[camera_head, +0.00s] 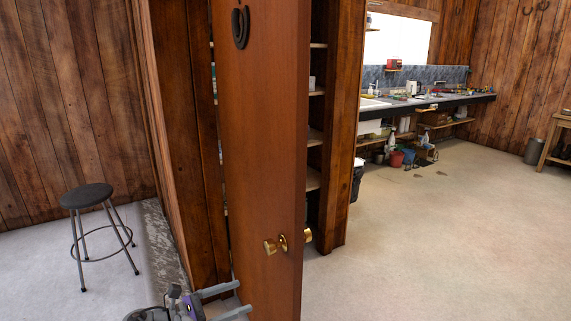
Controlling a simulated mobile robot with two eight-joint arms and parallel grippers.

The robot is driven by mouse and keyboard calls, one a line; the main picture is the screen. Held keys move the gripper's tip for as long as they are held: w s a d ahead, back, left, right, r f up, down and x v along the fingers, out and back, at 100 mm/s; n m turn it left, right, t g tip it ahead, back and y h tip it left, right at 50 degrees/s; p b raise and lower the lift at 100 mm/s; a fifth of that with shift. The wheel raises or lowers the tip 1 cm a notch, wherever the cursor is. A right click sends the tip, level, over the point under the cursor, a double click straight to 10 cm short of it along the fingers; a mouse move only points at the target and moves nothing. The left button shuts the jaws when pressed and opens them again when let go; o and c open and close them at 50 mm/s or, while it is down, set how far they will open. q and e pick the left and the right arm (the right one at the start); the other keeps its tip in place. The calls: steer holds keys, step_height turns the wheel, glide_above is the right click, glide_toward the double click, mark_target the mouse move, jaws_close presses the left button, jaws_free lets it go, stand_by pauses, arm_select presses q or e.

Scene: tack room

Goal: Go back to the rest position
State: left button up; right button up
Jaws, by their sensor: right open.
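My right gripper (243,297) shows at the bottom of the head view, left of centre. Its two grey fingers are apart, with nothing between them. Its fingertips are in front of or beside the lower left part of a reddish-brown wooden door (262,150); I cannot tell if they touch it. The door stands ajar, with a brass knob (271,246) and a dark horseshoe (240,27) on it. My left gripper is not in view.
A black-topped stool (87,196) stands at the left. Behind the door are shelves (314,137) in a wooden frame. A long counter (430,103) with clutter runs along the back right. A wooden table (556,140) is at the far right. The pale floor at right is clear.

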steer(key=w+d+r+m+g+y+p, duration=0.2)
steer(key=w+d, duration=0.1)
steer(key=d, duration=0.7)
steer(key=s+d+r+m+g+y+p, duration=0.1)
steer(key=s+d+r+m+y+p, duration=0.2)
steer(key=d, duration=0.5)
steer(key=s+d+m+g+y, duration=0.2)
steer(key=s+d+m, duration=0.1)
steer(key=s+d, duration=0.4)
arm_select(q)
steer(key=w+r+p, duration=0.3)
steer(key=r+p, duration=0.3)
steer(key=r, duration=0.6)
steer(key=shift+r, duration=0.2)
arm_select(e)
steer(key=s+d+f+m+t+y, duration=0.1)
steer(key=s+d+m+y, duration=0.1)
steer(key=s+m+y, duration=0.2)
steer(key=s+d+f+m+y, duration=0.2)
steer(key=s+m, duration=0.9)
steer(key=s, duration=0.6)
steer(key=shift+d+t+y, duration=0.4)
steer(key=shift+d+y, duration=0.45)
steer(key=shift+y, duration=0.35)
steer(key=shift+s, duration=0.1)
